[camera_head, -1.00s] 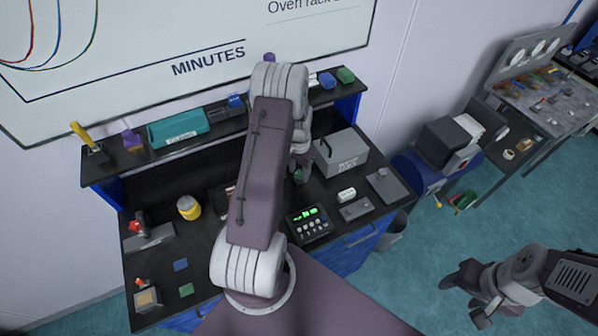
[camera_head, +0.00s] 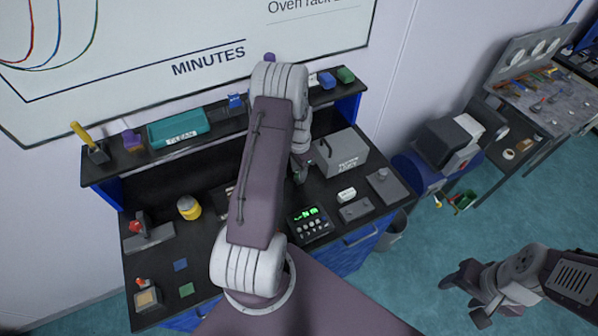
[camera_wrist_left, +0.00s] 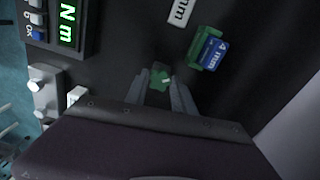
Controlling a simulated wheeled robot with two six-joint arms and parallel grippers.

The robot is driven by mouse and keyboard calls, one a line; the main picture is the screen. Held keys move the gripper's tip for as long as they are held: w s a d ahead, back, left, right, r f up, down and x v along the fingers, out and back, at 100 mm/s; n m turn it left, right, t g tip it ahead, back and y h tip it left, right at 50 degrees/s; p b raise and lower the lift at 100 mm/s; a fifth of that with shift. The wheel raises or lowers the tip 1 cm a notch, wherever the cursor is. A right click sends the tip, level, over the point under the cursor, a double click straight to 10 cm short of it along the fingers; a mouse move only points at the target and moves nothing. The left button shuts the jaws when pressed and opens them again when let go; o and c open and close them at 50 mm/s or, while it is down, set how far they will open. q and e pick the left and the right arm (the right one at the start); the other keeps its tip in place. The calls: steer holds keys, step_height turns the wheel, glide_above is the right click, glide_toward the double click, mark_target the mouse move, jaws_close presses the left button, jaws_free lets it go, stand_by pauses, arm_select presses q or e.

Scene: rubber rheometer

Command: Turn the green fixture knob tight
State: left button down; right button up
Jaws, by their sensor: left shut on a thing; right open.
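The green fixture knob (camera_wrist_left: 160,77) sits between the fingertips of my left gripper (camera_wrist_left: 161,88) in the left wrist view. The fingers are shut on it, and its lobed top shows beyond the fingertips. In the head view my left gripper (camera_head: 299,172) is at the bench, left of the grey box, and my arm hides most of the fixture. My right gripper (camera_head: 468,297) is open and empty at the lower right, over the floor and away from the bench.
A controller with a green display (camera_head: 310,222) stands close to my left gripper. A grey box (camera_head: 343,154) stands to its right. In the wrist view a green block (camera_wrist_left: 197,50) with a blue "4 mm" piece (camera_wrist_left: 214,54) lies nearby. A yellow-capped jar (camera_head: 189,208) stands at left.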

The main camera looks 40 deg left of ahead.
arm_select(q)
steer(key=m, duration=0.4)
steer(key=shift+m, duration=0.4)
steer(key=shift+m, duration=0.8)
steer(key=m, duration=0.2)
steer(key=shift+m, duration=0.3)
